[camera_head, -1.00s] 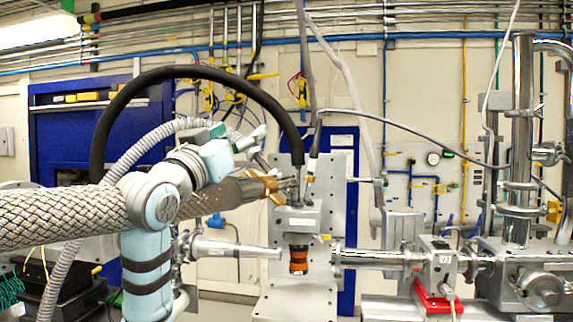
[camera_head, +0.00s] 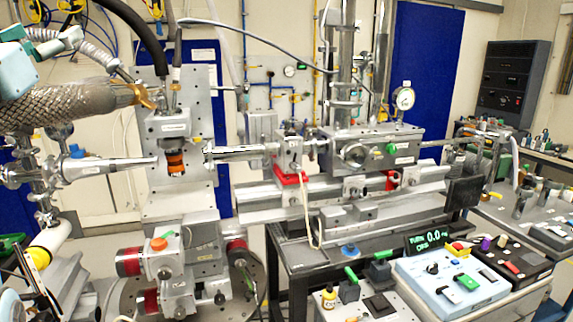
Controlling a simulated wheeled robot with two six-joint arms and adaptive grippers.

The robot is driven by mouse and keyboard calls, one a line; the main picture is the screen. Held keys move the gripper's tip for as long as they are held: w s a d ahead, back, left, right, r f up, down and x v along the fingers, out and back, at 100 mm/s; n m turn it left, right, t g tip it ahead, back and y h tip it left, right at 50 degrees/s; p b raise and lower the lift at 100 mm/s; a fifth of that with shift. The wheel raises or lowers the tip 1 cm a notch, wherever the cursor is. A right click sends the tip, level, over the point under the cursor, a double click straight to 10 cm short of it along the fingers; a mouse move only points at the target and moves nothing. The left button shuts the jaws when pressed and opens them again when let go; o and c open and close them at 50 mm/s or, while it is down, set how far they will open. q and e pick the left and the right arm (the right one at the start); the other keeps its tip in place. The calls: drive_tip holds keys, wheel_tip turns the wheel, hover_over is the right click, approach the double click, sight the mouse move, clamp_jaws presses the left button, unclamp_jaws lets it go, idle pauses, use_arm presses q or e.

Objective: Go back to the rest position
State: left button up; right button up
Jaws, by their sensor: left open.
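My left gripper (camera_head: 64,42) shows at the upper left edge, in front of the wall and just above the braided hose (camera_head: 60,105). It is open, and I see nothing held in it. Its pale blue wrist (camera_head: 14,72) is cut off by the left edge. The gripper is small and overlaps a grey corrugated hose, so its fingers are hard to make out. It is apart from the sample stage with the orange-banded black cylinder (camera_head: 176,162). My right gripper is not in view.
The beamline rail (camera_head: 340,205) runs across the middle. A silver nozzle (camera_head: 105,166) points right towards the cylinder. A dark rack (camera_head: 512,85) stands behind.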

use_arm(q)
drive_tip(key=w+d+f+m+g+h, duration=0.1)
drive_tip(key=w+d+f+g, duration=0.15)
drive_tip(key=f, duration=0.85)
drive_tip(key=w+d+f+m+g, duration=0.1)
drive_tip(key=w+d+f+g, duration=0.15)
drive_tip(key=f, duration=0.95)
drive_tip(key=s+d+f+g, duration=0.2)
drive_tip(key=f, duration=0.9)
drive_tip(key=s+d+f+g, duration=0.1)
drive_tip(key=f+g, duration=0.1)
drive_tip(key=f, duration=1)
drive_tip(key=s+d+f+g+h, duration=0.1)
drive_tip(key=s+d+f+g, duration=0.25)
drive_tip(key=s+f, duration=0.8)
drive_tip(key=s+d+f+g, duration=0.1)
drive_tip(key=s+f+g, duration=0.2)
drive_tip(key=s+f, duration=0.55)
drive_tip(key=s+f+g, duration=0.3)
drive_tip(key=s+f, duration=0.2)
drive_tip(key=s, duration=0.7)
wheel_tip(320, 180, down, 21)
drive_tip(key=s+a+g, duration=0.2)
drive_tip(key=s+f, duration=1.1)
drive_tip(key=s, duration=0.2)
drive_tip(key=shift+s+f, duration=0.2)
drive_tip(key=shift+f, duration=0.15)
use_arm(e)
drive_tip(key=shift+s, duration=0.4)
